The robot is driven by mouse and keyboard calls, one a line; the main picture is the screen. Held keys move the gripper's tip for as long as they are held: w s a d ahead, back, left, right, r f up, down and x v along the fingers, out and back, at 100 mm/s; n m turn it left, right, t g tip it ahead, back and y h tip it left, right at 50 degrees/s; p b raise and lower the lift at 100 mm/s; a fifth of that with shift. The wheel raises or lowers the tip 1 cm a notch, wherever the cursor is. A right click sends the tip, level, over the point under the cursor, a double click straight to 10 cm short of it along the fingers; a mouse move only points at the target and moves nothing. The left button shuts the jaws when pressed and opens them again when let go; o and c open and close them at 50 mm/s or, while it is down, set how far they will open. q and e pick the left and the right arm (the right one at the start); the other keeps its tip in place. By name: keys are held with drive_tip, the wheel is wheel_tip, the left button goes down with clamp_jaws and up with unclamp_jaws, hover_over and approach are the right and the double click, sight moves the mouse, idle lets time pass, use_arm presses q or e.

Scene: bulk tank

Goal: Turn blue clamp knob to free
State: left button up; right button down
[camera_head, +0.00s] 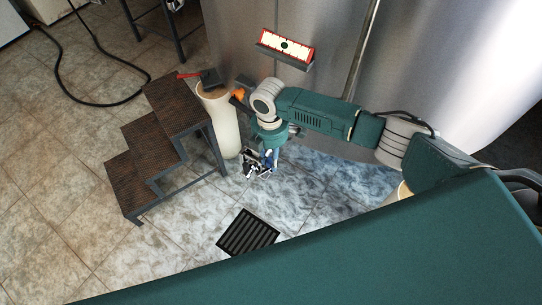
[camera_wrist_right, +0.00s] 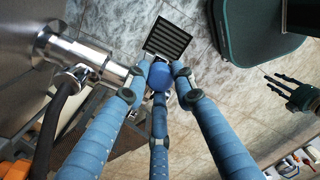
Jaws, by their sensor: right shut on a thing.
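The blue clamp knob (camera_wrist_right: 160,76) shows in the wrist view, between the fingertips of my right gripper (camera_wrist_right: 160,82). The long blue fingers close around it, and the gripper is shut on it. The knob sits beside the end of a steel outlet pipe (camera_wrist_right: 95,58). In the head view my right gripper (camera_head: 260,163) hangs low in front of the tank; its grip on the knob is too small to make out there. A dark-fingered hand, my left gripper (camera_wrist_right: 287,93), shows at the right of the wrist view with its fingers spread and empty.
The steel tank (camera_head: 235,40) stands behind my right arm, with a red-and-white panel (camera_head: 287,46) on it. Dark steps (camera_head: 140,140) and a cream container (camera_head: 222,125) stand left of the gripper. A floor drain (camera_head: 248,233) lies in front. A dark hose (camera_wrist_right: 47,135) is near the pipe.

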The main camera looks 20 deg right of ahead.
sight(269, 159)
drive_tip(key=shift+a+r+n+p, duration=0.1)
drive_tip(key=shift+n+p, duration=0.2)
drive_tip(key=shift+n, duration=2)
drive_tip(key=c, duration=1.4)
unclamp_jaws()
drive_tip(key=shift+c, duration=0.2)
wheel_tip(269, 159, up, 12)
drive_tip(key=shift+w, duration=0.2)
drive_tip(key=shift+a, duration=0.1)
